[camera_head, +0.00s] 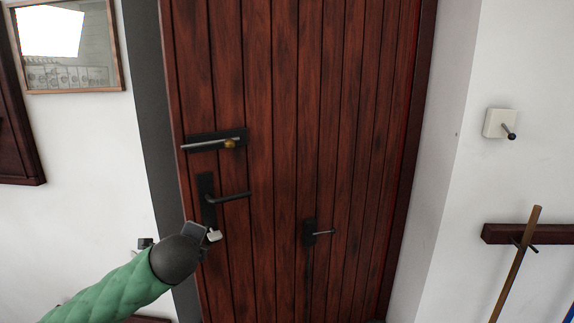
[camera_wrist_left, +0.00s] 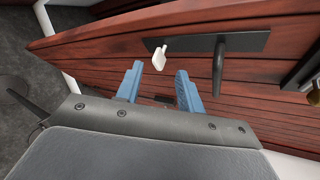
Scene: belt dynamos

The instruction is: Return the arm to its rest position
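My left arm comes in from the lower left in the head view, its gripper (camera_head: 197,230) in front of the lower part of the lever handle's plate on the wooden door (camera_head: 285,110). In the left wrist view the two blue fingers of my left gripper (camera_wrist_left: 160,67) stand apart with nothing between them. A white key-like piece (camera_wrist_left: 161,53) sticks out of the dark plate (camera_wrist_left: 190,45) just beyond the fingertips, apart from them; it also shows in the head view (camera_head: 214,235). My right gripper is in neither view.
The door carries a bolt (camera_head: 215,141) with a brass knob, a black lever handle (camera_head: 232,195) and a smaller handle (camera_head: 322,232). A white wall switch (camera_head: 498,123) and a rail (camera_head: 500,234) with a leaning wooden stick (camera_head: 518,262) are at right. A framed picture (camera_head: 68,78) hangs at left.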

